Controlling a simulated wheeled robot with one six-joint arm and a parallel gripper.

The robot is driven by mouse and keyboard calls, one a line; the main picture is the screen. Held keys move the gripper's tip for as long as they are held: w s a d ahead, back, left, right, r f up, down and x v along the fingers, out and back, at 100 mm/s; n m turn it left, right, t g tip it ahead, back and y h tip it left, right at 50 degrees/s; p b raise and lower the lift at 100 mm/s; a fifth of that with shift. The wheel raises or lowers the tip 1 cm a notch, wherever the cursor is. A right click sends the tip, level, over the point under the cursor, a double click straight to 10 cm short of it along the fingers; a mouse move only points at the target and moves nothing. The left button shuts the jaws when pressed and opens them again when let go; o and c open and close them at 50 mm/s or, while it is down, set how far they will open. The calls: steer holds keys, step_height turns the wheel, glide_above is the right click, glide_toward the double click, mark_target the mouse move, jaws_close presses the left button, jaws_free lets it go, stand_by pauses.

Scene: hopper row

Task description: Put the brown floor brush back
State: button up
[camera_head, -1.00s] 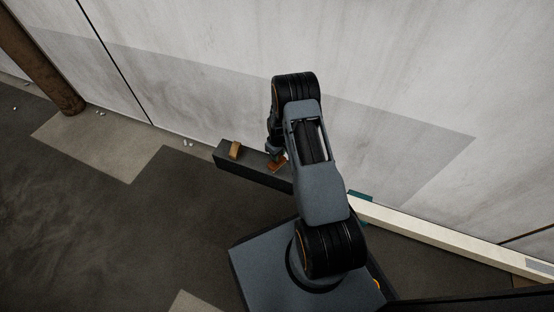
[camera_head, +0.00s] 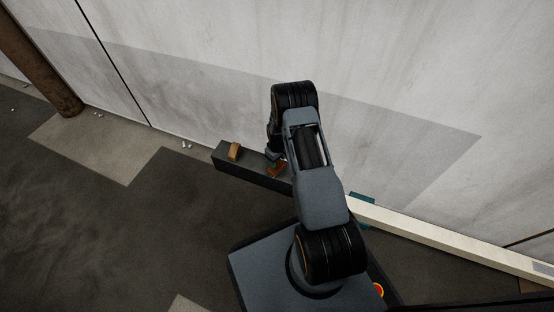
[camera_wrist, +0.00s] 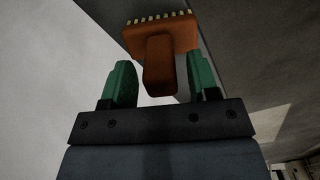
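The brown floor brush (camera_wrist: 160,38) shows in the wrist view as an orange-brown block with a row of pale bristles and a stubby handle pointing back at my gripper. In the head view the brush (camera_head: 278,169) is on the dark grey ledge (camera_head: 250,172), partly hidden by my arm. My gripper (camera_wrist: 161,85) is open. Its two green fingers stand one on each side of the handle, with a gap visible on both sides. In the head view the fingers are mostly hidden behind my arm.
A tan block (camera_head: 234,151) sits on the ledge to the left of the brush. The ledge runs along the pale wall (camera_head: 190,60). A long cream beam (camera_head: 450,238) lies to the right. A brown post (camera_head: 38,62) stands far left. The dark floor at left is open.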

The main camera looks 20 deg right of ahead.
steer(key=s+a+r+m+p, duration=0.1)
steer(key=a+r+p, duration=0.15)
steer(key=r, duration=0.95)
steer(key=a+r+p, duration=0.1)
steer(key=r+p, duration=0.2)
steer(key=r, duration=1)
steer(key=s+a+r+m+t, duration=0.1)
steer(key=s+a+r, duration=0.1)
steer(key=s+r, duration=0.4)
steer(key=s+a+r+m, duration=0.1)
steer(key=s+a+r, duration=0.2)
steer(key=s+r, duration=0.3)
steer(key=s+a+r+m+t, duration=0.1)
steer(key=s+a+r, duration=0.1)
steer(key=s+r, duration=0.4)
steer(key=shift+s+a+t, duration=0.2)
steer(key=shift+s+t, duration=0.1)
steer(key=shift+s, duration=1)
steer(key=shift+r+p, duration=0.2)
steer(key=shift+p, duration=0.1)
